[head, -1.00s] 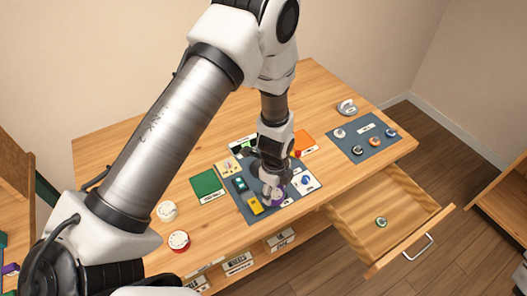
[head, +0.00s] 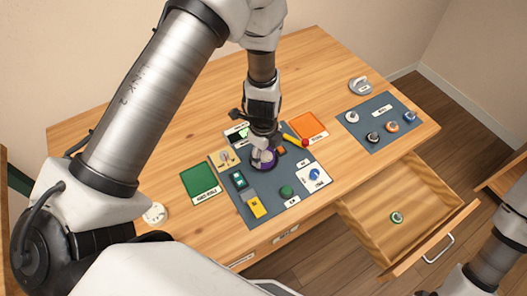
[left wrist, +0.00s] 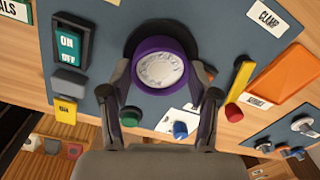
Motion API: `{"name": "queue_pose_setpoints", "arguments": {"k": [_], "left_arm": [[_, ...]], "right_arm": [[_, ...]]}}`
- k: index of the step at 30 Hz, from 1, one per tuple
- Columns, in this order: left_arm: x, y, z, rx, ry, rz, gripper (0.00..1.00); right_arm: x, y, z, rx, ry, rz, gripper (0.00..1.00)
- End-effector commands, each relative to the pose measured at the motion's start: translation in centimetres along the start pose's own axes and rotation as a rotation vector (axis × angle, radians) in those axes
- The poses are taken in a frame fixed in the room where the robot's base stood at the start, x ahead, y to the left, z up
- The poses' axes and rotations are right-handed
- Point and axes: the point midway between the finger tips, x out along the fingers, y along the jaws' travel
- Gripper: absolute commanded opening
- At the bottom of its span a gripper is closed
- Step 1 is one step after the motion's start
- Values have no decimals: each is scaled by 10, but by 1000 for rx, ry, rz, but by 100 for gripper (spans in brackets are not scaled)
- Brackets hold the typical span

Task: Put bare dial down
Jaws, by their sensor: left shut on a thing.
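A purple round dial (left wrist: 150,69) with a pale, marked top face sits between my left gripper's fingers in the left wrist view. It also shows as a purple piece (head: 264,160) in the head view, over the middle of the blue-grey mat (head: 241,207). My left gripper (head: 262,152) is shut on it from above; its fingers (left wrist: 160,95) flank the dial's sides. A black round shape lies behind the dial in the wrist view; whether the dial touches it I cannot tell. My right gripper is out of view.
The mat holds an ON/OFF switch (head: 239,179), a yellow block (head: 256,207), a green knob (head: 286,191) and a blue knob (head: 315,174). A red-and-yellow lever (head: 296,140) is close by. Several small knobs stand on a second mat (head: 365,125). The open drawer (head: 425,205) holds a green-ringed piece (head: 397,217).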

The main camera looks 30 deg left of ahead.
Motion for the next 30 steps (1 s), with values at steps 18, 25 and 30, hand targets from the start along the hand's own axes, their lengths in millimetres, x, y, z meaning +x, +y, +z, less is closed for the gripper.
{"name": "queue_pose_setpoints", "arguments": {"k": [18,25,30], "left_arm": [[2,0,0,0,0,-1,86],[-1,0,0,-1,0,-1,86],[-20,-2,0,1,-1,-7,86]], "right_arm": [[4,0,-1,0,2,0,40],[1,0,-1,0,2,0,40],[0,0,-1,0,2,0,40]]}}
